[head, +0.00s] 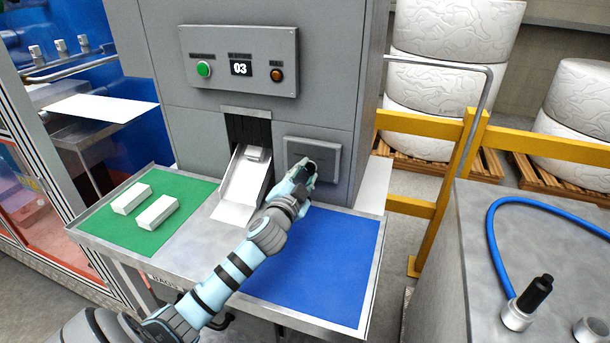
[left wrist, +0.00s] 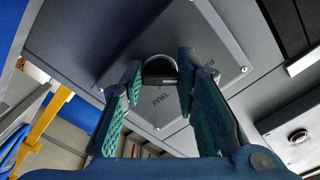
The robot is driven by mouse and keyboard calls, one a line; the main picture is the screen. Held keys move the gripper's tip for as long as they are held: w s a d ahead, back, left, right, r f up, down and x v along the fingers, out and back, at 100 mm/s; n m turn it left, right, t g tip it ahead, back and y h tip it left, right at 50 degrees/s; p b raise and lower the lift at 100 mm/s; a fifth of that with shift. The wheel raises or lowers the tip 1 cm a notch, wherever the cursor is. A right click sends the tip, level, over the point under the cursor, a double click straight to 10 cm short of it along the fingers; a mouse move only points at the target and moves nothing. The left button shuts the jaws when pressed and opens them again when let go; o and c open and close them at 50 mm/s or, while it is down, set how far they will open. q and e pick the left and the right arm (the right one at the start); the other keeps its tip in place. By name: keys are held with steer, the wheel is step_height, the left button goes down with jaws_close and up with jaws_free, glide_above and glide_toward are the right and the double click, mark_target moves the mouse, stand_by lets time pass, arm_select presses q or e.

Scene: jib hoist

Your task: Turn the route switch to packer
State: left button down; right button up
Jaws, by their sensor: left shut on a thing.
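The route switch's grey plate (head: 318,148) is on the front of the grey cabinet, right of the chute. Its dark round knob (left wrist: 160,68) shows in the left wrist view, between my fingers, with a small pale mark on it. The plate there carries the word "TRAY" and a second label starting with "P", partly hidden by a finger. I cannot tell for sure which label the knob points to. My left gripper (head: 307,172) reaches the plate and is shut on the knob, with teal fingers on both sides (left wrist: 160,85). My right gripper is out of view.
Below lies a tray table with a green area (head: 150,240) holding two white blocks (head: 156,213) and an empty blue area (head: 325,260). A chute (head: 240,185) holds a pale block. Above is a panel (head: 240,60) reading "03". A yellow rail (head: 450,190) stands right.

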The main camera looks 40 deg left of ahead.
arm_select(q)
steer(key=shift+f, duration=0.1)
steer(key=c, duration=1.2)
jaws_free()
steer(key=shift+c, duration=0.2)
steer(key=shift+s, duration=0.1)
steer(key=v, duration=1.2)
